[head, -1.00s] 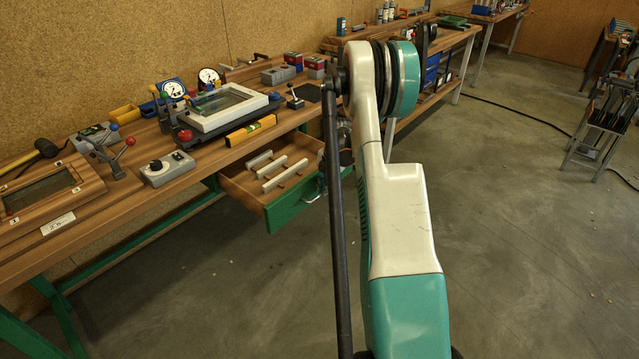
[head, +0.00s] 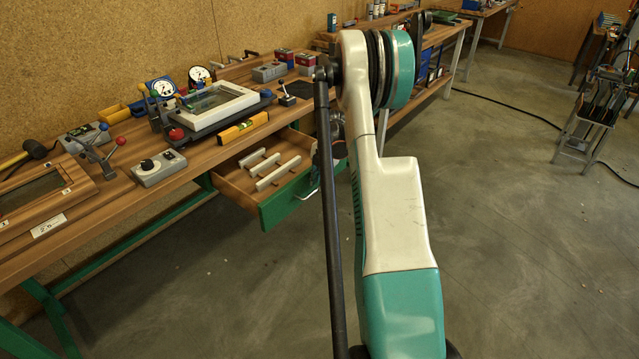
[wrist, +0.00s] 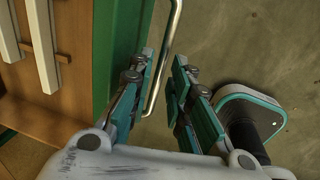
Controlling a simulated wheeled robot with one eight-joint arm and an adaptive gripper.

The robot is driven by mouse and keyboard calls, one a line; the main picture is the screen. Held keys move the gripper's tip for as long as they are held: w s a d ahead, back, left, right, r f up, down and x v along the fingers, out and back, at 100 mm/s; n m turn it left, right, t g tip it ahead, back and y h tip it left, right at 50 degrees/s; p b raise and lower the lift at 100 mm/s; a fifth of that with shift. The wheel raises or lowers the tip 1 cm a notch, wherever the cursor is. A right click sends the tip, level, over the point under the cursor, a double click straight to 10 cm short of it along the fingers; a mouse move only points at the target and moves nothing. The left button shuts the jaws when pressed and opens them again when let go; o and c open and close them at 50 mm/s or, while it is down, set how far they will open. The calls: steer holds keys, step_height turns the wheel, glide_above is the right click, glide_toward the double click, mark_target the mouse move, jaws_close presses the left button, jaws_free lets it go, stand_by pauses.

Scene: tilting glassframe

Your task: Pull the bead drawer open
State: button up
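The bead drawer (head: 224,183) has a wooden inside and a green front (head: 280,204). It stands pulled out from under the workbench, with several pale bead strips (head: 278,174) inside. Its metal bar handle (head: 309,191) is on the front, partly hidden by my arm. In the wrist view the handle (wrist: 173,35) runs between my gripper's fingers (wrist: 165,58). The fingers are apart, with gaps visible beside the bar, so they do not look closed on it. The green front (wrist: 124,40) is left of the fingers. In the head view my arm hides most of the gripper.
The workbench (head: 205,158) holds a white glass frame (head: 214,121) on a tilting fixture, a yellow level (head: 243,129), a grey control box (head: 158,168) and a mallet (head: 33,149). Open concrete floor (head: 500,220) lies to the right. A stand with tools (head: 590,115) is at the far right.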

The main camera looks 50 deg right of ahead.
step_height(320, 180, up, 10)
steer(key=s, duration=0.2)
steer(key=shift+r, duration=0.25)
steer(key=shift+d, duration=0.1)
